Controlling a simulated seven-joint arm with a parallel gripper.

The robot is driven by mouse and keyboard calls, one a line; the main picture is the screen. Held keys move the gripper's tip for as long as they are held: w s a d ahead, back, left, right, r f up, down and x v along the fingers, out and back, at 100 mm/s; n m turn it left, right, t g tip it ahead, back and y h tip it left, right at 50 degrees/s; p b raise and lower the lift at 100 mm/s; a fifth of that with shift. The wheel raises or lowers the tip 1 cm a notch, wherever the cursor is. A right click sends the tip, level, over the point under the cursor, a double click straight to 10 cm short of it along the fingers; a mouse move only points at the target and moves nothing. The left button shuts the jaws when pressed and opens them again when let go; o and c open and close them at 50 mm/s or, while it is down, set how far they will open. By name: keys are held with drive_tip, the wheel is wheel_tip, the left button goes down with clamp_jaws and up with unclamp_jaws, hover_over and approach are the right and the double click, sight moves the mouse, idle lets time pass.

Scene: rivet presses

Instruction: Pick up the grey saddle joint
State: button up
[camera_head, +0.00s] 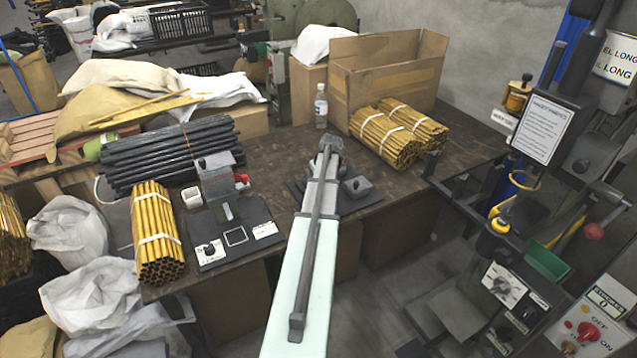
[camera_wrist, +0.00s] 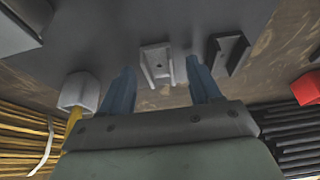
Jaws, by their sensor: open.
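A light grey channel-shaped piece, which looks like the grey saddle joint (camera_wrist: 152,62), lies on the dark plate in the wrist view. It appears between the two blue-grey fingers of my gripper (camera_wrist: 158,78), past their tips. The fingers are apart, with nothing held between them. A similar but darker channel-shaped piece (camera_wrist: 228,52) lies just to the right, beyond the right finger. In the head view my arm reaches out over the table, and it hides these small pieces. The gripper's fingers cannot be made out there.
A pale cup-like piece (camera_wrist: 78,90) is left of the fingers; a red piece (camera_wrist: 306,88) is at the right edge. The table (camera_head: 275,160) bears yellow tube bundles (camera_head: 385,140), a black tube bundle (camera_head: 165,155), a bottle (camera_head: 321,108) and a grey press (camera_head: 217,180).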

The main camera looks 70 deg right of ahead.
drive_tip(key=shift+c, duration=0.2)
drive_tip(key=c, duration=1.1)
